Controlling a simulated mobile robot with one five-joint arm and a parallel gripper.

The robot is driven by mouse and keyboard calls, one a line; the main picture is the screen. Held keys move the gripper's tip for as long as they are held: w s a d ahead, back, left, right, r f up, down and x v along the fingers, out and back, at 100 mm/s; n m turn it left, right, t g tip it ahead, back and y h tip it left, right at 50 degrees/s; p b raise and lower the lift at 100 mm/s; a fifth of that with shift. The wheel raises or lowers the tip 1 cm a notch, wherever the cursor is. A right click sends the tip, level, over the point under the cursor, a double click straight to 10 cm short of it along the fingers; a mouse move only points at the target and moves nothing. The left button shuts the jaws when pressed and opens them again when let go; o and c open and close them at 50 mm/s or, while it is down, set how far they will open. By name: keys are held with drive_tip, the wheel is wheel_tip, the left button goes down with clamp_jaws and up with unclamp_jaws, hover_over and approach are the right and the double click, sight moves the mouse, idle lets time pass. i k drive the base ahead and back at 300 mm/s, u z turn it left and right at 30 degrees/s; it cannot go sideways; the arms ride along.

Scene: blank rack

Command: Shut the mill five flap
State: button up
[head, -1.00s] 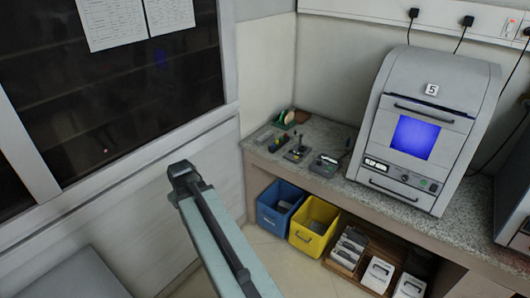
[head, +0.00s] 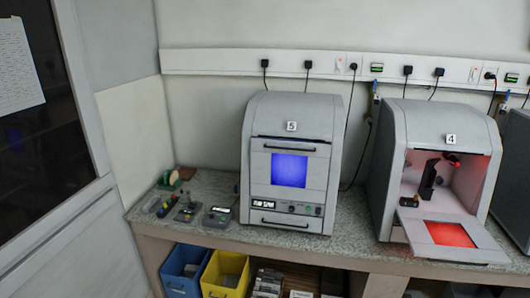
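Mill five (head: 291,165) is a grey machine with a curved top, marked 5, on the speckled counter. Its front flap (head: 258,168) is up and looks closed, with a dark handle along its top and a blue-lit window (head: 289,171). A dark line shows above the flap. Below it are a small display, knobs and a drawer front with a handle. My gripper is not in view now, so whether it is open or shut is hidden.
Mill four (head: 440,165), to the right, has its flap (head: 463,244) folded down over the counter edge, with a red-lit inside. Small tools (head: 184,212) lie at the counter's left. Blue (head: 180,284) and yellow (head: 215,290) bins stand below.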

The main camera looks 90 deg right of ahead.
sight(284, 177)
drive_tip(key=u, duration=0.05)
drive_tip(key=k, duration=0.85)
drive_tip(key=z, duration=0.65)
drive_tip(key=i, duration=1)
drive_tip(key=u, duration=0.05)
